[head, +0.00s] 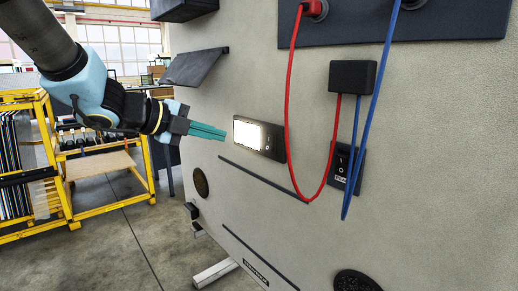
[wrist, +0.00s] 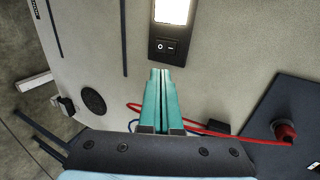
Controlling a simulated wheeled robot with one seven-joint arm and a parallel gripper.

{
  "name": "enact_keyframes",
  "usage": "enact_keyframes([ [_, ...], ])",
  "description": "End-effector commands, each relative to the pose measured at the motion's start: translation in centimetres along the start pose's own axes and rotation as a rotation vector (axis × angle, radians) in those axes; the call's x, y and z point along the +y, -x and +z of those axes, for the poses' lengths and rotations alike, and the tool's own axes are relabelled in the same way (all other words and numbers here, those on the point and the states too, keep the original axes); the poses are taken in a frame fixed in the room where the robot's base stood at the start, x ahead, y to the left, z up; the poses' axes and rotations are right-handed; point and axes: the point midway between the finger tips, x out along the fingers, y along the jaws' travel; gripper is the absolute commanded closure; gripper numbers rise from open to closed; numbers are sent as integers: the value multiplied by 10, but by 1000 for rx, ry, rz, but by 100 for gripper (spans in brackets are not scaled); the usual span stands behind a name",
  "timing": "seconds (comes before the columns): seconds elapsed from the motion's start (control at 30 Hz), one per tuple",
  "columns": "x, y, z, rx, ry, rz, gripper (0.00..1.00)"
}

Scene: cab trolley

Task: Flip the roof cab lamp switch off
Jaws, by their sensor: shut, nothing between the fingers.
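The cab lamp is a lit white panel (head: 248,134) in a dark plate on the grey panel wall. Its small black rocker switch (head: 268,142) sits at the plate's right end. In the wrist view the switch (wrist: 166,47) shows a circle and a bar mark, just below the bright lamp (wrist: 172,10). My gripper (head: 224,134) has teal fingers that are shut and empty. It is left of the lamp plate in the head view. In the wrist view the fingertips (wrist: 160,71) point at the switch from just below it and appear apart from it.
A second switch plate (head: 345,165) is to the right, with a red cable (head: 290,110) and a blue cable (head: 378,105) hanging near it. A dark box (head: 352,76) and a red plug (head: 314,9) are above. A dark angled shelf (head: 195,67) juts out at left.

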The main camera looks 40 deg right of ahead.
Motion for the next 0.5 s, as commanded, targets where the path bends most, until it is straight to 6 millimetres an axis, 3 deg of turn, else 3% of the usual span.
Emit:
enact_keyframes([
  [0.33, 0, -1, 0, 0, -4, 0, 100],
  [0.5, -1, -16, -1, 3, -3, 0, 100],
])
